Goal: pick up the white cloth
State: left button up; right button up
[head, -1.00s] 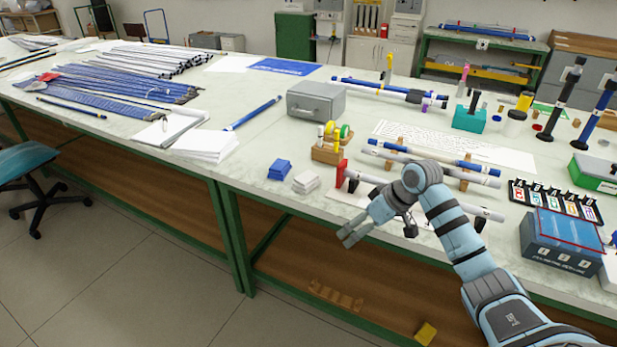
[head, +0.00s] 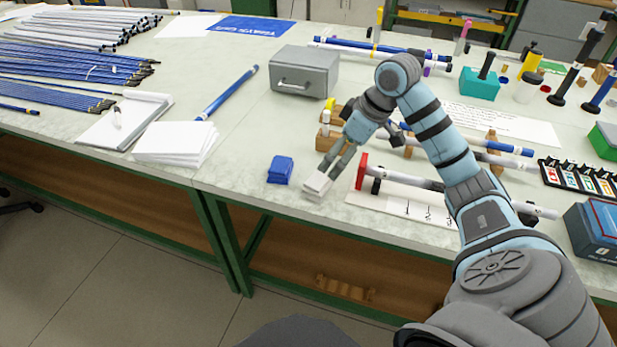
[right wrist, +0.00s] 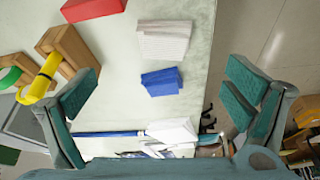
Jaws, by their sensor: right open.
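The white cloth (head: 315,185) is a small folded pad on the table near its front edge. In the right wrist view the white cloth (right wrist: 165,40) lies flat beyond the folded blue cloth (right wrist: 161,82). My right gripper (head: 331,172) is open and above the table, its fingers pointing down by the white cloth and partly covering it in the head view. In the right wrist view the open fingers (right wrist: 162,72) stand wide apart, with the blue cloth between them and the white cloth a little farther ahead. My left gripper is out of view.
The blue cloth (head: 281,169) lies just left of the white one. A red-ended rod fixture (head: 361,171) stands close on the right. Wooden blocks with a yellow piece (right wrist: 47,68) are beside the fingers. A white paper stack (head: 176,142) lies farther left.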

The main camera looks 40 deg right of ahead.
aim_at(320, 180)
jog(key=f, duration=0.2)
jog(key=f+b, duration=0.1)
jog(key=f, duration=0.1)
jog(key=shift+a, duration=0.35)
jog(key=x, duration=0.2)
jog(key=w+b+x, duration=0.1)
jog(key=x, duration=0.1)
jog(key=b+x, duration=0.1)
jog(key=x, duration=0.1)
jog(key=shift+w+a, duration=0.3)
jog(key=shift+a, duration=0.05)
jog(key=shift+f, duration=0.3)
jog(key=shift+c, duration=0.6)
jog(key=c, duration=1.1)
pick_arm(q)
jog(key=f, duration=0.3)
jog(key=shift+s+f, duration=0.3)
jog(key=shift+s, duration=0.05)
pick_arm(e)
jog(key=shift+r, duration=0.15)
